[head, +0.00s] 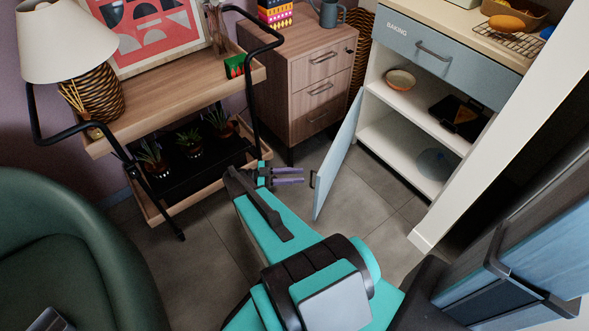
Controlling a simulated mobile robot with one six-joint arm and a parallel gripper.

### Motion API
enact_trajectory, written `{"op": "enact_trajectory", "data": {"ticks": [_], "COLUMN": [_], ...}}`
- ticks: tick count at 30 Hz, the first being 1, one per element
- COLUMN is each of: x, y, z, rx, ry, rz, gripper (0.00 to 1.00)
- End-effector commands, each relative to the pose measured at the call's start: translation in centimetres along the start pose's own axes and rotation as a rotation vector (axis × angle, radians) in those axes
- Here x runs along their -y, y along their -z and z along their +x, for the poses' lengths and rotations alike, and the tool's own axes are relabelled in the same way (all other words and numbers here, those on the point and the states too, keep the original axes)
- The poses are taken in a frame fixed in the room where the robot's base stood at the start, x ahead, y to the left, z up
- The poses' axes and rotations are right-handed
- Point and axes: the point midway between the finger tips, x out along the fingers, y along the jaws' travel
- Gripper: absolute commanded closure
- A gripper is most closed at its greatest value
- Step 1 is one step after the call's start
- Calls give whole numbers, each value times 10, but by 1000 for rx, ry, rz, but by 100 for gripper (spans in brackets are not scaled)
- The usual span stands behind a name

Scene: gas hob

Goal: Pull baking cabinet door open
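The baking cabinet (374,138) stands at the upper right, with a blue drawer marked BAKING (420,52) above its open shelves. Its light blue door (337,158) is swung wide open towards the left and seen nearly edge-on. The door's dark handle (313,180) is near its free edge. My gripper (303,176) is just left of this handle, its two purple fingers apart and pointing at it. Nothing shows between the fingers. Whether a fingertip touches the handle I cannot tell.
Inside the cabinet are a bowl (400,80), a dark tray (456,117) and a glassy round item (434,163). A wooden drawer unit (310,65) and a cart (180,105) with plants stand left. A green armchair (75,250) is lower left. Tiled floor (365,225) is clear beside the door.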

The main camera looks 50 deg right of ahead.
Motion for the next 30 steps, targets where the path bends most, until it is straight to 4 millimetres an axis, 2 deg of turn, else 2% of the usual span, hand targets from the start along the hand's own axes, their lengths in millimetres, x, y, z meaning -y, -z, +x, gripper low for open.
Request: {"op": "enact_trajectory", "data": {"ticks": [18,24,30], "x": [-71,-83,-85], "y": [7,8,7], "z": [6,6,6], "rx": [2,1,2], "ry": [3,3,3], "rz": [0,1,2], "gripper": [73,73,73]}}
